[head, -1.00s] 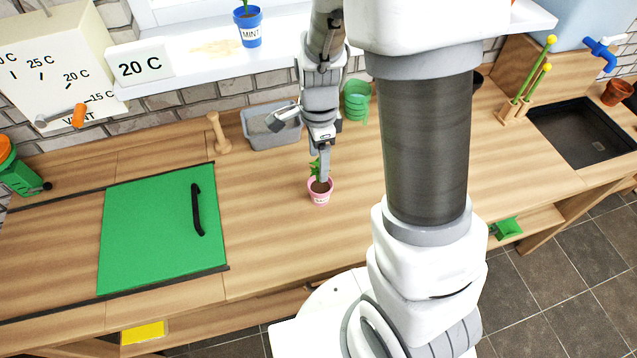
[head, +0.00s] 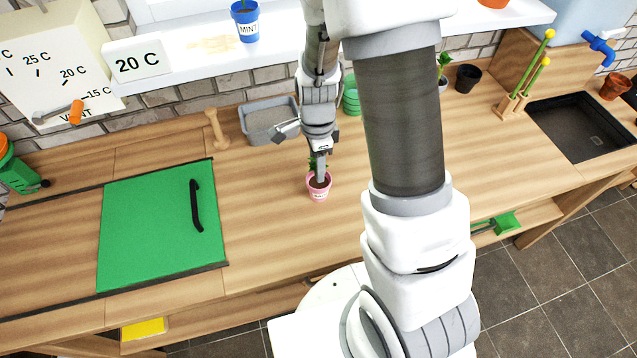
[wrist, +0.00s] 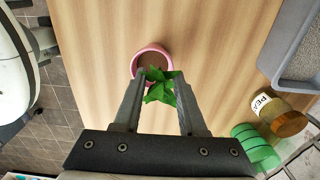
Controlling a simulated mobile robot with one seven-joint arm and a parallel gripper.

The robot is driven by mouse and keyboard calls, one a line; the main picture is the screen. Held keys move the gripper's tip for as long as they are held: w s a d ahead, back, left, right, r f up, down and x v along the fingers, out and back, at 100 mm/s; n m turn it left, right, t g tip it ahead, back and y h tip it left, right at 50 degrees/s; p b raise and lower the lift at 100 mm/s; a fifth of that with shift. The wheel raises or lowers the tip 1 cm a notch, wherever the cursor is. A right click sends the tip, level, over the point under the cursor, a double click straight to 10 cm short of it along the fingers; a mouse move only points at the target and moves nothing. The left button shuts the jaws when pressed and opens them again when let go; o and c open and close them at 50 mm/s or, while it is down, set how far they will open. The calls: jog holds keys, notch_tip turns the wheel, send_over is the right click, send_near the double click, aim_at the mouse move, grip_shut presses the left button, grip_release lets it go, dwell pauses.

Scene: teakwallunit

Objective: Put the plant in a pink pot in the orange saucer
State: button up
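The pink pot (head: 319,191) stands upright on the wooden counter, with dark soil and a small green plant. In the wrist view the pink pot (wrist: 139,60) lies just beyond my fingertips, with its green leaves (wrist: 160,92) showing between the fingers. My gripper (wrist: 158,76) is open, its two fingers apart on either side of the leaves. In the head view my gripper (head: 320,172) points down over the pot and partly hides the plant. An orange item (head: 493,3) on the windowsill is cut by the top edge; I cannot tell whether it is the saucer.
A grey tray (head: 268,121) and green stacked items (head: 351,97) stand behind the pot. A labelled jar (wrist: 280,115) shows in the wrist view. A green board (head: 155,225) with a black handle lies left. A black pot (head: 467,78) and sink (head: 583,130) are right. The counter around the pot is clear.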

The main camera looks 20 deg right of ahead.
grip_shut()
dwell(0.9)
